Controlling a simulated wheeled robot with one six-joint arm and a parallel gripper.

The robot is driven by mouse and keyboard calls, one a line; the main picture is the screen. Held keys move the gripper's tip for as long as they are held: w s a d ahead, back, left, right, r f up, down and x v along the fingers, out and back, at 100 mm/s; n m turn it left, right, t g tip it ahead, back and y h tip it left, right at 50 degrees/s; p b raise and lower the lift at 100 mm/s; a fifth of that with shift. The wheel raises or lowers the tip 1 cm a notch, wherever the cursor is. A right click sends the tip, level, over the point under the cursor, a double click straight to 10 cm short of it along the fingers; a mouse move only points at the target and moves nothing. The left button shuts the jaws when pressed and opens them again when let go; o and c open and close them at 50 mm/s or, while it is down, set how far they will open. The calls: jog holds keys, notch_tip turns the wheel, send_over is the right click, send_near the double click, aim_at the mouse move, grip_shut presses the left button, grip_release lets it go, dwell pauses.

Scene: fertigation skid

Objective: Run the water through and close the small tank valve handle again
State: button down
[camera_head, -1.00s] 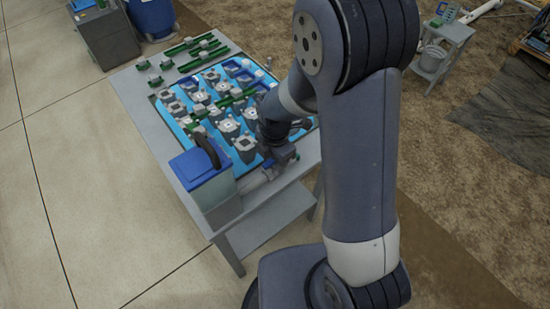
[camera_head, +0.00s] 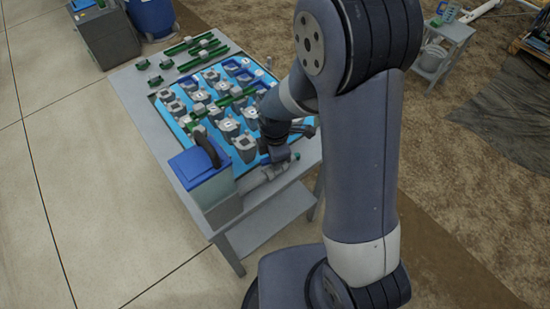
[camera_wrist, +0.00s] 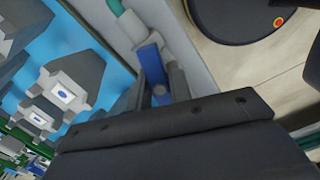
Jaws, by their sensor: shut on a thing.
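The small tank (camera_head: 212,193) has a blue lid and a dark carrying handle and stands at the near left corner of the table. A grey pipe with a valve (camera_head: 262,174) runs from its side toward the right. My gripper (camera_head: 276,155) is at this valve, seen from above and partly hidden by its own wrist. In the wrist view my gripper (camera_wrist: 163,88) is shut on the blue valve handle (camera_wrist: 148,60), which sits between the dark fingers. The pale pipe (camera_wrist: 128,25) with a teal end lies beside the handle. Any water is not visible.
A blue tray (camera_head: 250,175) of several grey valve blocks and green rails covers most of the table (camera_head: 140,105). A small side table with a bucket (camera_head: 432,58) stands at the far right. A blue barrel (camera_head: 152,15) is at the back left.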

jog(key=m, duration=0.7)
jog(key=shift+m+b, duration=0.3)
jog(key=shift+m, duration=0.1)
jog(key=m, duration=0.7)
jog(key=shift+m, duration=0.3)
jog(key=c, duration=1.2)
grip_release()
